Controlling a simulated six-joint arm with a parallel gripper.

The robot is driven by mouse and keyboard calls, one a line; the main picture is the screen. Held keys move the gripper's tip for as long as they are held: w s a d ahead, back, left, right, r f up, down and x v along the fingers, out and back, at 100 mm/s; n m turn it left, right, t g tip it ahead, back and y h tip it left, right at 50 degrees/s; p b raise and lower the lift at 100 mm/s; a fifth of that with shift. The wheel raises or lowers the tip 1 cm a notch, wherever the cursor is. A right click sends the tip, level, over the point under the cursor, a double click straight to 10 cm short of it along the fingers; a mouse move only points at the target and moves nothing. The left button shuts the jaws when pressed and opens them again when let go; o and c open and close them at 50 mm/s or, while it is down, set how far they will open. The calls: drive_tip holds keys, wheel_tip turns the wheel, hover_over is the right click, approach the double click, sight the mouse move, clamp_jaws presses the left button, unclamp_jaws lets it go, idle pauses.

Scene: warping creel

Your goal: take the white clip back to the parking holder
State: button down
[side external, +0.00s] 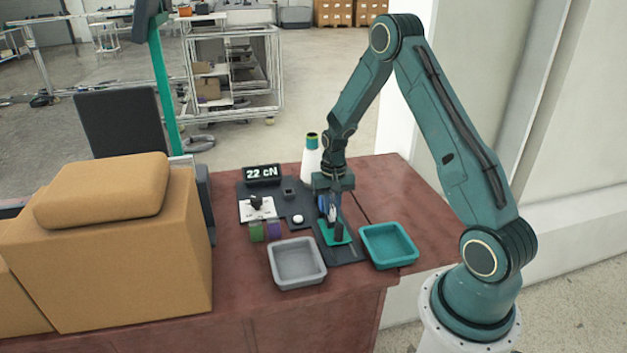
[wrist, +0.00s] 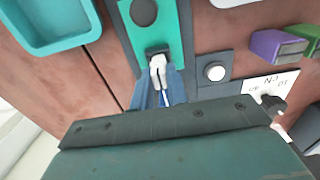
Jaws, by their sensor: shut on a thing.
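My gripper (side external: 329,207) points down over the green plate (side external: 346,232) on the dark mat. The clip is small and partly hidden by the gripper in the side view (side external: 332,214). The clip's far end overlaps a dark block (wrist: 157,50) on the green plate in the wrist view; I cannot tell whether they touch. I cannot tell for sure which part is the parking holder.
A teal tray (side external: 415,259) stands right of the mat, a grey tray (side external: 323,281) at its front left. Green (side external: 256,232) and purple (side external: 274,230) blocks, a white knob (side external: 298,219) and a "22 cN" display (side external: 262,174) are left. A white-bodied cone (side external: 311,163) stands behind.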

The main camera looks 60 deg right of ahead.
drive_tip(key=shift+r, duration=0.3)
idle(0.4)
drive_tip(key=shift+r, duration=1.2)
drive_tip(key=shift+r, duration=0.1)
drive_tip(key=shift+r, duration=1.4)
drive_tip(key=shift+r, duration=0.1)
drive_tip(key=shift+r, duration=0.4)
drive_tip(key=shift+w, duration=0.1)
drive_tip(key=w+d, duration=0.3)
drive_tip(key=w, duration=0.4)
drive_tip(key=shift+d, duration=0.2)
